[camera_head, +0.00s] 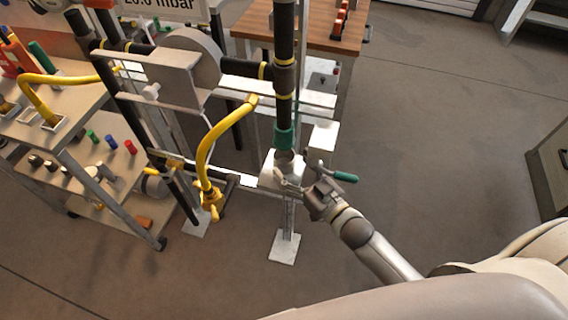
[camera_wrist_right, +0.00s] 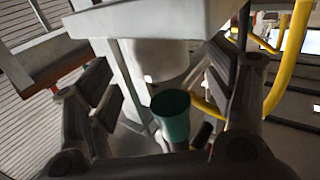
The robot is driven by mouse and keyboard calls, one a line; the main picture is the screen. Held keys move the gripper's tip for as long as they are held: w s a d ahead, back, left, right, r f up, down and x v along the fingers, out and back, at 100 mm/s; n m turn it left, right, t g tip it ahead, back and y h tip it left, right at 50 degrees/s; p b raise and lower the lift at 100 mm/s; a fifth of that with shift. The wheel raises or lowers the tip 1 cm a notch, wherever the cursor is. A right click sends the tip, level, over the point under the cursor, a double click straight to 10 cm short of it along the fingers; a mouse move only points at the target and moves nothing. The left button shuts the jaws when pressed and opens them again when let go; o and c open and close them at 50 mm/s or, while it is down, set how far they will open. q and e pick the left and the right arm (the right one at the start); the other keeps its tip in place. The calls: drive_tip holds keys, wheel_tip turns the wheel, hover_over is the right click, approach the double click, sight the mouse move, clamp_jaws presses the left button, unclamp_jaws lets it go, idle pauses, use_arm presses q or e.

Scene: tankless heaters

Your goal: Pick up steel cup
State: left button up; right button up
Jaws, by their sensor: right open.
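The steel cup (camera_head: 284,161) is a small grey cylinder on a white bracket (camera_head: 268,181), below the green-banded end (camera_head: 284,138) of a dark vertical pipe. My right gripper (camera_head: 300,181) is open beside the bracket, on its right, and partly covers it. In the right wrist view the picture looks upside down. The pale cup (camera_wrist_right: 157,62) hangs from the white bracket (camera_wrist_right: 150,17) there, between the spread fingers of my right gripper (camera_wrist_right: 158,88). The green pipe end (camera_wrist_right: 172,117) shows close to the cup's rim. I see no finger contact. My left gripper is not in view.
A green-handled valve (camera_head: 343,176) is just right of my right gripper. A yellow hose (camera_head: 207,145) curves down left of the bracket. A cart (camera_head: 88,165) with coloured parts stands at the left, a wooden table (camera_head: 310,30) behind.

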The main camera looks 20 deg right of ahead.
drive_tip(key=shift+x, duration=1.15)
drive_tip(key=c, duration=1.2)
